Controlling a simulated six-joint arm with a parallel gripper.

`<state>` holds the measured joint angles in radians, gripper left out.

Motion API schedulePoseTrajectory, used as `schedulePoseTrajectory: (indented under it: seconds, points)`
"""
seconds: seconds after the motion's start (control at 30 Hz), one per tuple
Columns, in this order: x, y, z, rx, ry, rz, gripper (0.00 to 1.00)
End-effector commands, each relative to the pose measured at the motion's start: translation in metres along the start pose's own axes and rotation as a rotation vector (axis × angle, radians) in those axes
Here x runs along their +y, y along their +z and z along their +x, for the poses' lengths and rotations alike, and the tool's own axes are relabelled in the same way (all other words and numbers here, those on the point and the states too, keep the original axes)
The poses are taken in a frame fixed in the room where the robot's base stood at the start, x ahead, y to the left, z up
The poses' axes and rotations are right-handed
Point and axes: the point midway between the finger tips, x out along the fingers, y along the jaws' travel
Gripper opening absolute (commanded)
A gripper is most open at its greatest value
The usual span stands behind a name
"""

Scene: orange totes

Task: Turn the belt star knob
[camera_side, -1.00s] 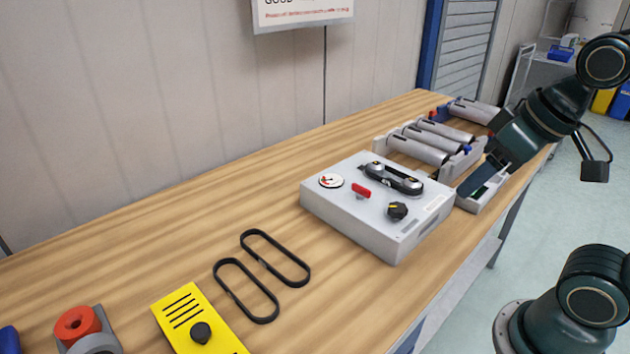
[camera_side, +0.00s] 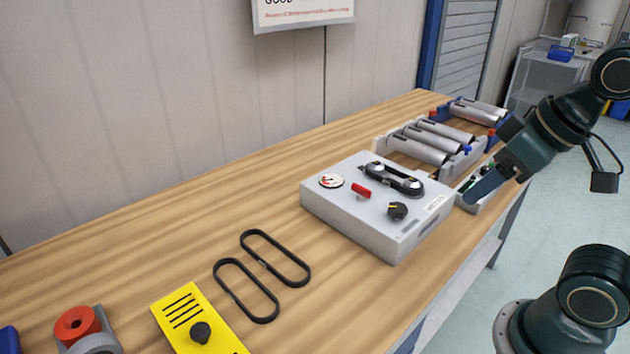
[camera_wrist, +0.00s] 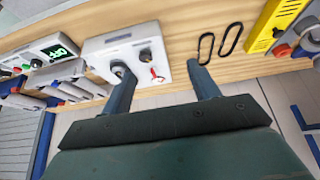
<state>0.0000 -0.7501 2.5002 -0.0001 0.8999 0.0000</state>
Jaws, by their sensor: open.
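A light grey box (camera_side: 340,211) stands on the bench. On its top are a black knob with a yellow mark (camera_side: 397,211), a red lever (camera_side: 361,191), a round gauge (camera_side: 331,181) and a black belt over two pulleys (camera_side: 391,179). I cannot tell which part is the star knob. In the wrist view the box (camera_wrist: 98,46) shows beyond my fingers, with its black knob (camera_wrist: 146,56) and red lever (camera_wrist: 157,78); my left finger partly covers the belt. My gripper (camera_wrist: 160,70) is open and empty. In the side view my gripper (camera_side: 480,188) is right of the box, apart from it.
Grey rollers in a holder (camera_side: 420,147) stand behind the box. A small unit with a green display (camera_wrist: 55,52) is beside it. Two loose black belts (camera_side: 262,274), a yellow panel with a black knob (camera_side: 196,320) and a red ring part (camera_side: 77,323) lie toward the front left.

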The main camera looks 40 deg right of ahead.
Motion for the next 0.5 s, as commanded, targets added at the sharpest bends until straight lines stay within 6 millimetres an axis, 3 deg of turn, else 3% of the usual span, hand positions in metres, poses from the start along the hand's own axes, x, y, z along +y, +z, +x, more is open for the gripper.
schedulePoseTrajectory:
  seconds: [0.27, 0.5]
  points:
    - [0.0, -0.001, 0.0, -0.002, 0.0, -0.003, 0.61]
    - [0.003, -0.013, 0.002, -0.041, 0.005, -0.053, 0.61]
